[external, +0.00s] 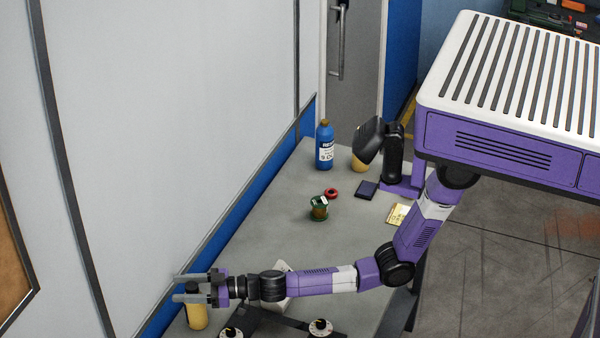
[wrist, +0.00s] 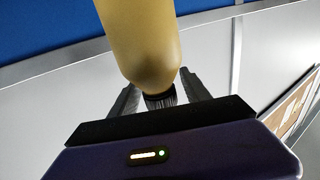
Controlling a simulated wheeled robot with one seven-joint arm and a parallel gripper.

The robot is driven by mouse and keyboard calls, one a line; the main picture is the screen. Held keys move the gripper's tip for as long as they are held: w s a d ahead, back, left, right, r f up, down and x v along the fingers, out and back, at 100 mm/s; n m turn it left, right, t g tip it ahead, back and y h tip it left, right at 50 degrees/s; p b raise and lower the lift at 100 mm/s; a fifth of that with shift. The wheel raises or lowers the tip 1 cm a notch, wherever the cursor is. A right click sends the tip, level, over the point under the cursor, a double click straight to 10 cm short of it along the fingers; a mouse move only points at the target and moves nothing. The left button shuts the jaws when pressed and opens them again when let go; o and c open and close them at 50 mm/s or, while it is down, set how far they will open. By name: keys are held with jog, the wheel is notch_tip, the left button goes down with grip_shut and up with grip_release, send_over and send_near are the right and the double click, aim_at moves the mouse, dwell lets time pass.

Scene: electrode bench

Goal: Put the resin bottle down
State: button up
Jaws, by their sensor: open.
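A blue bottle (external: 325,147) with a white label, whose readable letters begin "RES", stands upright at the far end of the bench, well away from my gripper. My gripper (external: 186,287) is at the near left end of the bench, fingers pointing left and apart. A tan-yellow bottle (external: 196,316) stands upright there, its upper part at the fingers. In the wrist view the tan-yellow bottle (wrist: 142,40) shows with its dark ribbed cap (wrist: 162,99) between the two open fingers. Whether a finger touches it I cannot tell.
The grey bench (external: 262,237) is clear in its middle. A green spool (external: 319,208), a red ring (external: 331,193), a dark flat box (external: 367,189) and a yellow card (external: 398,214) lie farther back. Another tan container (external: 359,163) stands by the blue bottle. Knobbed equipment (external: 320,327) lies below my arm.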

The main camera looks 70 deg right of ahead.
jog(key=p+v, duration=0.3)
jog(key=v, duration=0.8)
jog(key=shift+s, duration=0.3)
jog(key=shift+d+f, duration=0.1)
jog(key=s+d+f+h, duration=0.1)
jog(key=s+d, duration=0.1)
jog(key=d, duration=0.1)
jog(key=s+d+f+m+h, duration=0.1)
jog(key=s+d, duration=0.2)
jog(key=s+d+f+m, duration=0.1)
jog(key=s+d, duration=0.2)
jog(key=d, duration=0.1)
jog(key=shift+f+h, duration=0.25)
jog(key=shift+h, duration=0.15)
jog(key=s+d+r+m+h, duration=0.3)
jog(key=s+d+h, duration=0.1)
jog(key=s+d, duration=1.25)
jog(key=s+d+r+g+h, duration=0.1)
jog(key=s+d+r, duration=0.2)
jog(key=s+r, duration=0.5)
jog(key=s, duration=0.3)
jog(key=shift+d, duration=0.2)
